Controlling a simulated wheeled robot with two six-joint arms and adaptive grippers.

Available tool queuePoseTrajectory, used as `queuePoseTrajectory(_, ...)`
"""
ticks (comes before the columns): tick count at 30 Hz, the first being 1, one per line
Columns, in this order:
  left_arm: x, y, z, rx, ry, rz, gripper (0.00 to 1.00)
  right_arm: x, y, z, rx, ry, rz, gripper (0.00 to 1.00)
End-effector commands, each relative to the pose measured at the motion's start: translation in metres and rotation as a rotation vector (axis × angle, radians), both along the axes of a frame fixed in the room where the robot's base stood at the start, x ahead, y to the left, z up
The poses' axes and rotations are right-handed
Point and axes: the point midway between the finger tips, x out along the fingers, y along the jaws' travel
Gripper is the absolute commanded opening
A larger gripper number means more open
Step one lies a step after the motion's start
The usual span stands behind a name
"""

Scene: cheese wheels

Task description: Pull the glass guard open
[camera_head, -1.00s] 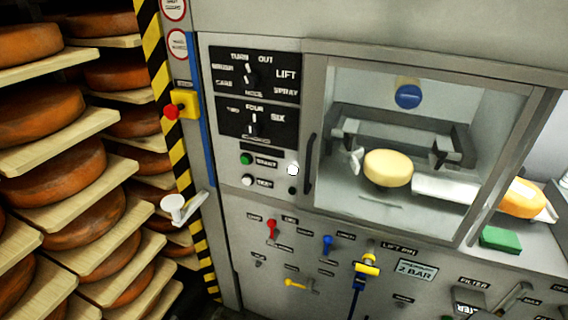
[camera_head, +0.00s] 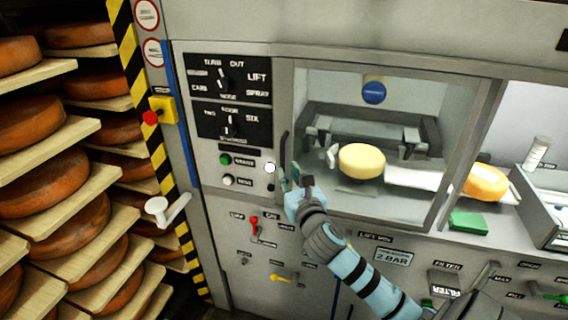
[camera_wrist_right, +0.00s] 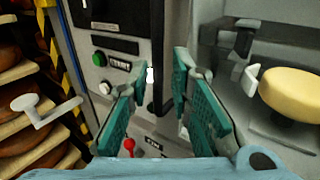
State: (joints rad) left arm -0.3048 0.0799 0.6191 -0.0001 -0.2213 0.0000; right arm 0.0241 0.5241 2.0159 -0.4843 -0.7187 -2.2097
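The glass guard (camera_head: 440,100) is a framed clear pane on the front of the grey machine. It looks closed, with a pale cheese wheel (camera_head: 362,161) behind it. Its dark upright handle (camera_head: 284,150) is at the pane's left edge. My right gripper (camera_head: 293,176) is in front of the handle's lower part, reaching up from the lower right. In the right wrist view the dark handle (camera_wrist_right: 157,85) shows between the two teal finger pads of my open right gripper (camera_wrist_right: 156,95). I cannot tell whether the fingers touch it. My left gripper is not in view.
Left of the handle is a panel (camera_head: 228,110) with dials and buttons. A white crank (camera_head: 165,209) sticks out further left, beside racks of orange cheese wheels (camera_head: 50,187). A red lever (camera_head: 254,224) and yellow lever (camera_head: 282,278) are below. A green block (camera_head: 468,222) lies right of the guard.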

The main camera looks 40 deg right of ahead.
Motion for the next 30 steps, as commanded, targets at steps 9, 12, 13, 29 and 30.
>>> queuePoseTrajectory(9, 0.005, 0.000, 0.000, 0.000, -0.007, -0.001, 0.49, 0.046, -0.018, -0.001, 0.002, 0.000, 0.001, 0.20)
queuePoseTrajectory(12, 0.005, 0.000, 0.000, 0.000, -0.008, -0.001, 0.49, 0.049, -0.019, -0.001, 0.004, 0.001, 0.001, 0.20)
queuePoseTrajectory(13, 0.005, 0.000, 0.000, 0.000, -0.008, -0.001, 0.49, 0.050, -0.019, -0.001, 0.004, 0.001, 0.001, 0.20)
queuePoseTrajectory(29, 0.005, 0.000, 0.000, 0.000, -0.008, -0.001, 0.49, 0.049, -0.019, -0.001, 0.003, 0.001, 0.001, 0.00)
queuePoseTrajectory(30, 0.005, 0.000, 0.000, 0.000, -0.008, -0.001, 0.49, 0.049, -0.019, -0.001, 0.003, 0.001, 0.001, 0.00)
